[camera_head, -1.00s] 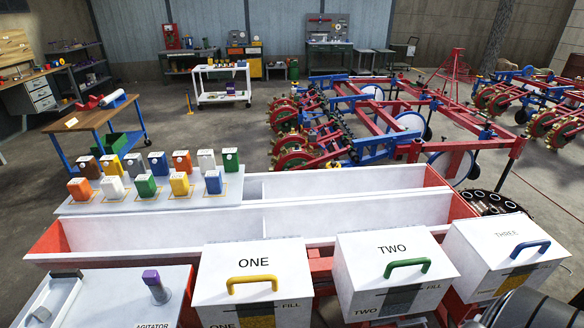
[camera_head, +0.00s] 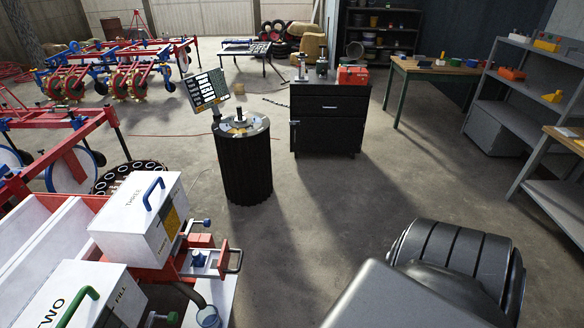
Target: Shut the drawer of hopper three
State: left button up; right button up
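Hopper three (camera_head: 130,226) is a white box marked THREE, at the lower left. Its lid carries a blue handle (camera_head: 148,192) and looks shut. A red and metal part (camera_head: 205,263) with a dark pull handle (camera_head: 236,262) sticks out to the right, low beside the hopper. It looks like the drawer, pulled out, but I cannot be sure. Neither of my grippers shows. A dark rounded part of my own arm fills the lower right.
Hopper two (camera_head: 95,290) with a green handle is at the bottom left. A black drum (camera_head: 245,168) with a panel stands beyond hopper three. A black cabinet (camera_head: 328,125) is farther back. The concrete floor to the right of hopper three is clear.

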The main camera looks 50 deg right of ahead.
aim_at(212, 260)
jog(key=z, duration=0.95)
jog(key=k, duration=0.5)
jog(key=z, duration=1)
jog(key=i, duration=1)
jog(key=u, duration=1.9)
